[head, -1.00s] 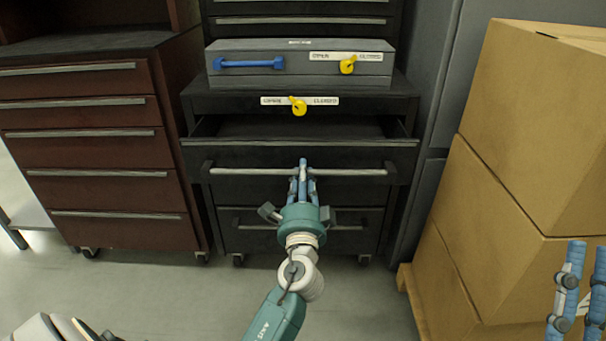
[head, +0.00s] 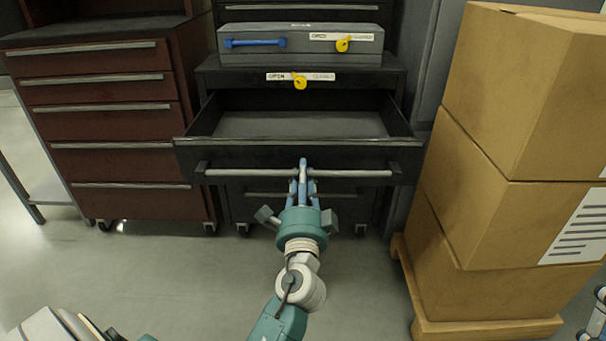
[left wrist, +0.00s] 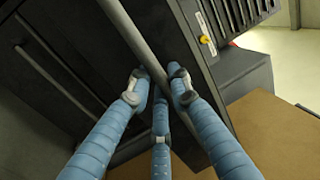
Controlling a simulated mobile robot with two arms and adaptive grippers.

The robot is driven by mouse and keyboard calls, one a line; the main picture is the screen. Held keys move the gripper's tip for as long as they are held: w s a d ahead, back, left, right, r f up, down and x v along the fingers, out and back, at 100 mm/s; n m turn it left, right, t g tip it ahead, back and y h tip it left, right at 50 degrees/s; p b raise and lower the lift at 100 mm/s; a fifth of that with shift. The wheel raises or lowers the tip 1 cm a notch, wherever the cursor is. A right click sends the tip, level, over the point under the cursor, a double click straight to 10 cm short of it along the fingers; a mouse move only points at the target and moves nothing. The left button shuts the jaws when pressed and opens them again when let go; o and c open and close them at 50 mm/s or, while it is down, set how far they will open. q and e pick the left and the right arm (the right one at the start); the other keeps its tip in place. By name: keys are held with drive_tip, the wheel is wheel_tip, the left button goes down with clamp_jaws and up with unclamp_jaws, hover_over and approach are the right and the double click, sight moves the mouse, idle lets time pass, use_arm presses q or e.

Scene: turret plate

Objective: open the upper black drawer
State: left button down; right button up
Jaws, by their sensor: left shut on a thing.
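The upper black drawer (head: 290,158) sticks out of the black cabinet, and its empty grey inside shows. Its long silver bar handle (head: 250,173) runs across the front. My left gripper (head: 303,172) is shut on the handle near its middle. In the left wrist view the blue fingers (left wrist: 158,82) close around the handle bar (left wrist: 135,38). A yellow latch (head: 299,82) above the drawer sits between the OPEN and CLOSED labels. My right gripper (head: 597,318) shows only in part at the right edge, and its fingertips are cut off.
A grey case (head: 300,58) with a blue handle and a yellow latch stands on the black cabinet. A red-brown drawer cabinet (head: 110,130) stands at the left. Stacked cardboard boxes (head: 500,150) on a pallet are close at the right. The floor in front is clear.

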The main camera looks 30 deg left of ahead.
idle(0.3)
use_arm(q)
drive_tip(key=c, duration=1.7)
unclamp_jaws()
drive_tip(key=shift+o, duration=0.2)
drive_tip(key=shift+s+d, duration=0.1)
drive_tip(key=shift+s, duration=0.05)
drive_tip(key=v, duration=1.1)
drive_tip(key=shift+s, duration=0.35)
drive_tip(key=shift+d, duration=0.2)
